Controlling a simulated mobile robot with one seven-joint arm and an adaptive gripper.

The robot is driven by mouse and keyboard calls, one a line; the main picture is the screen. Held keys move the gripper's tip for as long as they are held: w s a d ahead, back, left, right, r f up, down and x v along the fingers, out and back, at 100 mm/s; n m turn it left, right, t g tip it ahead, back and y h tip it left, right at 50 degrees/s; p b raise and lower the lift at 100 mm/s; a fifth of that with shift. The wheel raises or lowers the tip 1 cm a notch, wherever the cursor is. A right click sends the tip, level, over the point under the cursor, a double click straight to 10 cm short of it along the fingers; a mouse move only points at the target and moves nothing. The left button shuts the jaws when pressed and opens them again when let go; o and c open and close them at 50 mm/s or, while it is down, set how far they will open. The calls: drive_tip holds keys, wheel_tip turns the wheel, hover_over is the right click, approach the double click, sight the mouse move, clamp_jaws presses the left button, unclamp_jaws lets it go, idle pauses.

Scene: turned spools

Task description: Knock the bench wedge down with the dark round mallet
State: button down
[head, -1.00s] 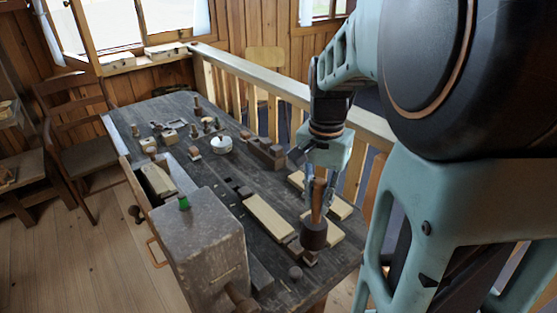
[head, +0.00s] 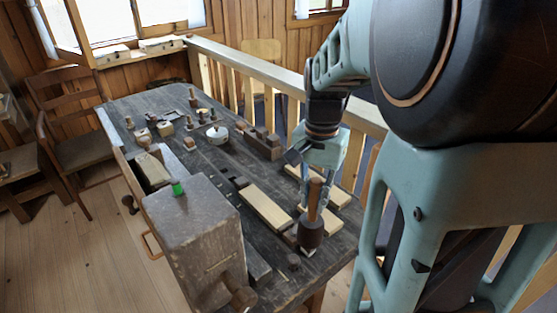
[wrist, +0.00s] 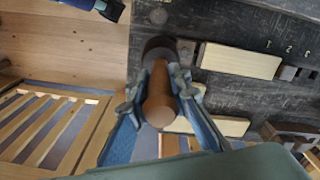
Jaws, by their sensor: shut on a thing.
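The dark round mallet has a dark head (head: 310,233) and a brown wooden handle (head: 314,198). My gripper (head: 317,193) is shut on the handle. The mallet is nearly upright, head down, over the near right end of the bench. In the wrist view my gripper's fingers (wrist: 160,92) lie on both sides of the handle (wrist: 159,100), with the head (wrist: 158,49) beyond. A small block (head: 307,252), perhaps the bench wedge, shows just below the head and is partly hidden by it. I cannot tell whether they touch.
A pale board (head: 265,207) lies left of the mallet, with more pale boards behind it. A round knob (head: 293,262) stands near the front edge. A large grey block (head: 195,220) with a green piece fills the front left. A wooden railing (head: 270,77) runs behind the bench.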

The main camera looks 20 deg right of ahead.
sight(316, 181)
wheel_tip(316, 181, up, 4)
drive_tip(key=p, duration=0.3)
drive_tip(key=shift+f, duration=0.35)
wheel_tip(316, 181, down, 4)
drive_tip(key=b, duration=0.3)
idle(0.6)
